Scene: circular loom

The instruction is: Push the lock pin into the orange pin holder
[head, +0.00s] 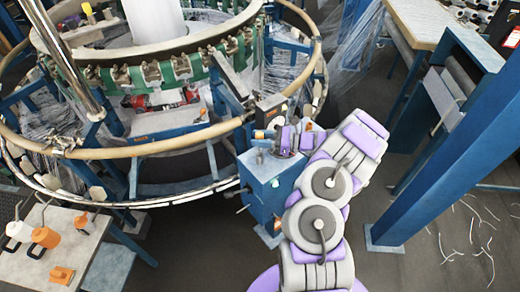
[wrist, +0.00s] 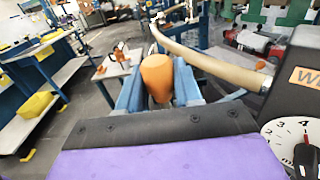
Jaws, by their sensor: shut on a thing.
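My gripper (head: 288,140), purple and grey, is at the top of the blue machine box (head: 262,168) beside the loom. Its dark front edge and purple body (wrist: 160,130) fill the bottom of the wrist view. It is shut. A rounded orange cylindrical piece (wrist: 157,78) sticks out past its front edge, and an orange end (head: 259,134) shows just left of the gripper in the head view. I cannot tell whether this piece is the lock pin or the pin holder. The fingertips and their contact are hidden.
The loom's tan ring (head: 160,146) passes close to the left of the gripper. A dial (wrist: 290,140) on a dark box is close at the right in the wrist view. A side table (head: 90,240) holds orange and white containers. A blue post (head: 450,130) stands at right.

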